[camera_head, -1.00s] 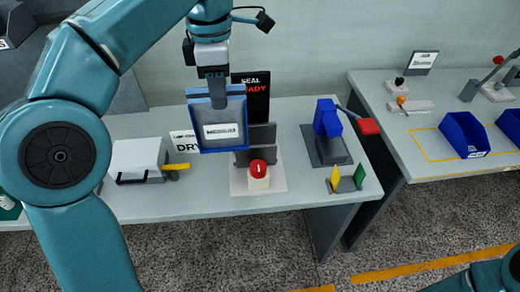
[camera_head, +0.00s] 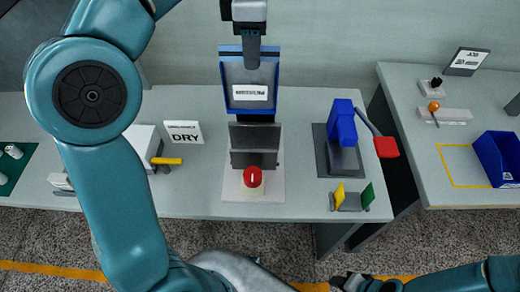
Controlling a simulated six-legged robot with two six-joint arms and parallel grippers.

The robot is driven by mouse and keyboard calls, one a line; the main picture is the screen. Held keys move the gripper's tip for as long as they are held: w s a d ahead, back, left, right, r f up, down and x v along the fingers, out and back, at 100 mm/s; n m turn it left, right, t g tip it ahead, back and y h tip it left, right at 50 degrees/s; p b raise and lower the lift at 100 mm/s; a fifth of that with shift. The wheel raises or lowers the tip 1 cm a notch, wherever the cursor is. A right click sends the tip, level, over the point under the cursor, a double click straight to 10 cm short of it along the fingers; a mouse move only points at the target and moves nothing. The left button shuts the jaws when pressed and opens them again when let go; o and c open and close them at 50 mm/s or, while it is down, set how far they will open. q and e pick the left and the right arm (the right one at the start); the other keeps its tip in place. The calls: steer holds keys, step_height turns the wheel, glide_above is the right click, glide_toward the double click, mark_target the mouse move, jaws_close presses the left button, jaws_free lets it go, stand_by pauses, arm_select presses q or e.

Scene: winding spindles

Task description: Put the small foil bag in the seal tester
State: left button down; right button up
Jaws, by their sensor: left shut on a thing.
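The small foil bag (camera_head: 238,92) is grey with blue bands at its edges and a white label. My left gripper (camera_head: 252,62) is shut on its upper part and holds it upright. In the picture the bag is just above the seal tester (camera_head: 254,140), which has grey upright plates on a pale base with a red button (camera_head: 253,177). The bag covers the tester's dark display. A gap seems to lie between the bag and the plates, but depth is hard to judge. My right gripper (camera_head: 365,284) is at the bottom edge; its jaws are unclear.
A "DRY" sign (camera_head: 184,133) and a white box with a yellow handle (camera_head: 166,160) stand left of the tester. A blue press with a red lever (camera_head: 342,122) and a yellow-green flag holder (camera_head: 352,200) stand right. A second table (camera_head: 405,80) holds a blue bin (camera_head: 497,158).

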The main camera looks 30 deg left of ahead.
arm_select(q)
steer(key=b, duration=0.2)
glide_toward(255, 110)
steer(key=w+a, duration=0.1)
steer(key=w, duration=0.1)
step_height(255, 110, down, 11)
steer(key=shift+s+r+b, duration=0.1)
steer(key=shift+r+b, duration=0.1)
steer(key=shift+b, duration=0.6)
steer(key=shift+s+f, duration=0.2)
steer(key=shift+f, duration=0.4)
step_height(255, 110, down, 4)
steer(key=shift+b, duration=0.35)
arm_select(e)
steer(key=f, duration=0.4)
steer(key=shift+w+f, duration=0.25)
steer(key=shift+w, duration=0.1)
arm_select(q)
steer(key=c, duration=1.3)
jaws_free()
steer(key=shift+w+f, duration=0.15)
steer(key=o, duration=0.4)
